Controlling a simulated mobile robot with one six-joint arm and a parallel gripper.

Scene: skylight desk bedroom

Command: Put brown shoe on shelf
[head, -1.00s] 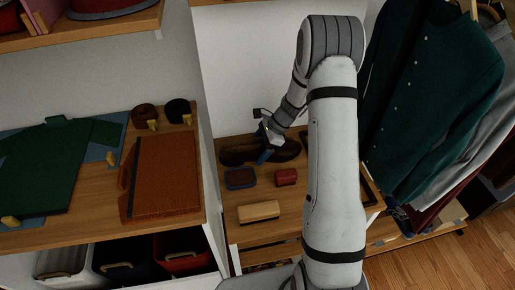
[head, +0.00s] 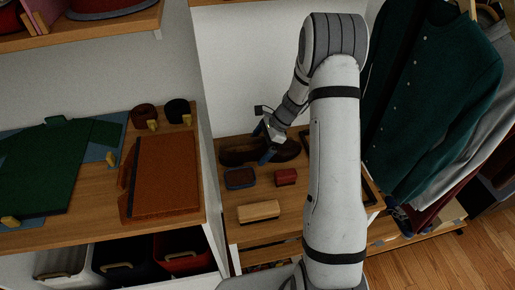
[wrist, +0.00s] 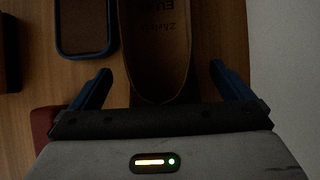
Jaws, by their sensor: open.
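The brown shoe (head: 236,151) lies on the wooden top of a low unit against the wall. In the wrist view its heel end and insole (wrist: 158,45) show between my fingers, with dark lettering inside. My gripper (head: 268,147) is over the shoe, partly hiding it in the head view. In the wrist view my gripper (wrist: 160,80) is open, with one blue finger on each side of the heel and a gap on both sides. A wooden shelf (head: 100,32) is at the upper left, and I cannot tell whether it is the task's shelf.
A dark-framed tray (head: 240,178), a red box (head: 286,177) and a brush (head: 258,211) lie in front of the shoe. A desk (head: 95,225) with a brown folder (head: 163,175) is to the left. Hanging clothes (head: 430,110) stand close on the right.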

